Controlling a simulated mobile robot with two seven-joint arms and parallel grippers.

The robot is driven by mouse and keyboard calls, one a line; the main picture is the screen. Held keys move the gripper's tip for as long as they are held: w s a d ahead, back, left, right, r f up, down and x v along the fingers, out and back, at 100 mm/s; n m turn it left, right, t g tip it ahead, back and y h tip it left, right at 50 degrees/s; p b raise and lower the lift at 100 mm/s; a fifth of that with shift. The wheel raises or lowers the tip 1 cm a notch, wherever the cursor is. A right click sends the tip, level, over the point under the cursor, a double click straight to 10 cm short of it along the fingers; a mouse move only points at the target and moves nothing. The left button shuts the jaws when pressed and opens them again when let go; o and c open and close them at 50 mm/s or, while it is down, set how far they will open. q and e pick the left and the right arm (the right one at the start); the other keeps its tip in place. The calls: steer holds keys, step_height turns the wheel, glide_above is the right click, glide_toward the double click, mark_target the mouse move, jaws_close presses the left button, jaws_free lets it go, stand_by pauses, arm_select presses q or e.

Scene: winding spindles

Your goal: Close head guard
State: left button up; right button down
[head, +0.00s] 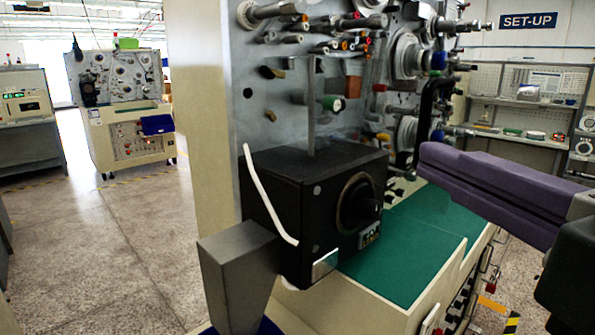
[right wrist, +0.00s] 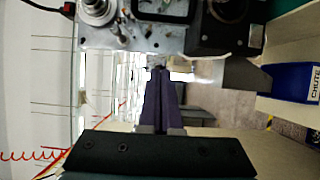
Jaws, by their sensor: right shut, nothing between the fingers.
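My right gripper (head: 428,158) comes in from the right in the head view, its long purple fingers together and empty. In the right wrist view the same fingers (right wrist: 160,85) point up the picture toward the machine's lower edge. The machine's metal face (head: 290,95) carries many spindles and rollers. A dark curved bar (head: 432,105) stands out from it, just beyond my fingertips in the picture; I cannot tell whether they touch, or whether this bar is the head guard. A dark frame (right wrist: 163,13) shows at the top of the right wrist view. My left gripper is not in view.
A black box with a round knob (head: 310,210) juts from the machine, with a grey metal chute (head: 238,270) beside it. A green work surface (head: 415,240) lies below my right gripper. A blue bin (right wrist: 290,82) marked CHUTE shows in the right wrist view.

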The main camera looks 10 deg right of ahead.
mark_target(420, 136)
steer(key=shift+w+d+p, duration=0.35)
steer(key=shift+w+d, duration=0.05)
steer(key=shift+w, duration=1.15)
steer(key=shift+w+d+p, duration=0.4)
steer(key=shift+w, duration=1.1)
steer(key=shift+w+d+p, duration=0.35)
steer(key=shift+w+d, duration=0.05)
steer(key=shift+w, duration=1.15)
